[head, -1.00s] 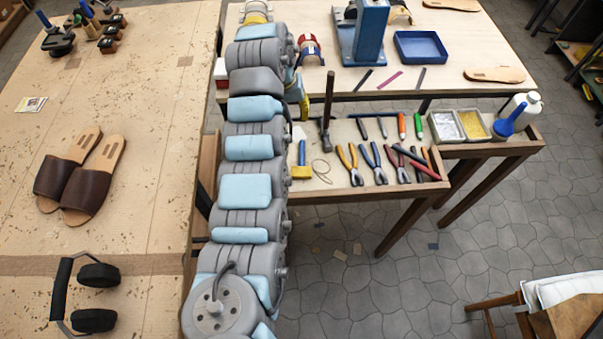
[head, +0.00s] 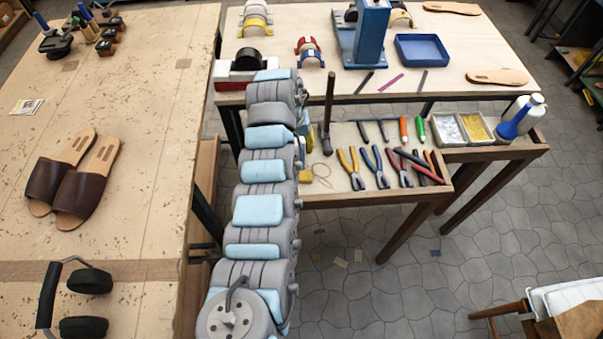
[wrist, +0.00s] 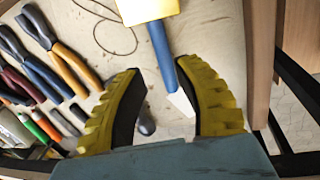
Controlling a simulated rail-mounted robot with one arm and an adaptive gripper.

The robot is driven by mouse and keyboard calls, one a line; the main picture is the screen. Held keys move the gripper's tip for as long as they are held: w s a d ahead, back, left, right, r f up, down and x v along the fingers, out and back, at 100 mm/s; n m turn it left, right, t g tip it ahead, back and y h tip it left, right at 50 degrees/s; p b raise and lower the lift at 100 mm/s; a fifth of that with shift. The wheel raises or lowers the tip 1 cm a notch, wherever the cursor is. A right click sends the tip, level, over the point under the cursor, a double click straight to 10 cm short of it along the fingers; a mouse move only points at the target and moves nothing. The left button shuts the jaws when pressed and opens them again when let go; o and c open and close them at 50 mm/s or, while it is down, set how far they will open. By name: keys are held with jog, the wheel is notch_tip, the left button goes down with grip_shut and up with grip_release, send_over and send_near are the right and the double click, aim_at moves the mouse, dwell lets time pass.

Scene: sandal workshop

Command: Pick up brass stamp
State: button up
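I cannot pick out a brass stamp for certain in either view. My gripper (wrist: 160,68) is open, its two yellow ribbed fingers apart with nothing held. In the wrist view a blue-handled tool with a yellow block (wrist: 146,9) lies at the top, and its handle runs between the fingertips in the picture. In the head view this yellow block (head: 304,175) shows at the left end of the tool tray (head: 345,201), partly behind my arm. The fingers are mostly hidden by my arm in the head view.
A hammer (head: 328,100) stands with its handle upright close by; a dark rounded end (wrist: 147,122) shows between the fingers. Several pliers (head: 377,168) lie right of it. A wire loop (wrist: 105,30) lies near the block. Sandals (head: 82,190) and headphones (head: 85,282) lie on the left table.

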aim_at(301, 157)
jog(key=shift+d+f+b, duration=0.15)
jog(key=shift+f+b, duration=0.15)
jog(key=shift+f, duration=1.1)
jog(key=shift+d+f+b, duration=0.1)
jog(key=shift+f+b, duration=0.15)
jog(key=shift+f, duration=1.1)
grip_shut()
